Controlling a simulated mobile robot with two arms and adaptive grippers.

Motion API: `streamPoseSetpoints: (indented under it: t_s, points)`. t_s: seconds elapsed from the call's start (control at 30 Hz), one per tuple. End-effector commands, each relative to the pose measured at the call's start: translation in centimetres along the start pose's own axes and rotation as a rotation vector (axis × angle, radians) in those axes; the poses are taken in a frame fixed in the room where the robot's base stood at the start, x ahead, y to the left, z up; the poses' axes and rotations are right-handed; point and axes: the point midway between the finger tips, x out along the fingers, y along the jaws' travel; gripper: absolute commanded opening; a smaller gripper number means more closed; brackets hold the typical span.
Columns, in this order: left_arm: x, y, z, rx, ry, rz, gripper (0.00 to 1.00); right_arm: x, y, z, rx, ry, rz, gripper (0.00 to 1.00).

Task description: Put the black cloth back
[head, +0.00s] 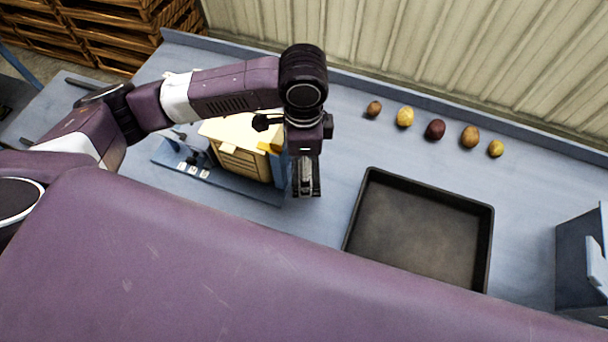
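I cannot make out a black cloth in the head view. My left gripper (308,190) points down over the bench, just right of the cream wooden box. Its fingers are seen nearly edge-on, so I cannot tell whether they are open or shut, and no cloth shows in them. My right gripper is not in view. A large purple link of mine hides the front of the bench.
A cream box (238,160) stands on a blue base at the left. An empty black tray (490,235) lies right of centre. Several potatoes (435,129) line the back. A blue-grey bin (575,262) stands far right. Wooden crates (115,35) are behind left.

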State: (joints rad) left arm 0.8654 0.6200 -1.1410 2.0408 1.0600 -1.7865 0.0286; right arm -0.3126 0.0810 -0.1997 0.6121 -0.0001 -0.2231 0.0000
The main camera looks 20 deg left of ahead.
Motion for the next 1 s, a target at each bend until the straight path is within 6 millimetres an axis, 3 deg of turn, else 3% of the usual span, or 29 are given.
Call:
streamPoseSetpoints:
  t_s: [0.23, 0.5, 1.0]
  points:
    - [2.6, 0.0, 0.1, 0.000, -0.001, 0.001, 0.56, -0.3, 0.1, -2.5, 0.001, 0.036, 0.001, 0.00]
    - [6.2, 0.0, 0.1, 0.000, -0.001, 0.001, 0.56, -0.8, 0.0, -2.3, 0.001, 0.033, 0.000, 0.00]
    - [7.0, 0.0, 0.0, 0.001, 0.000, 0.000, 0.56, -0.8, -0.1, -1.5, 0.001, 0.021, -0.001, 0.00]
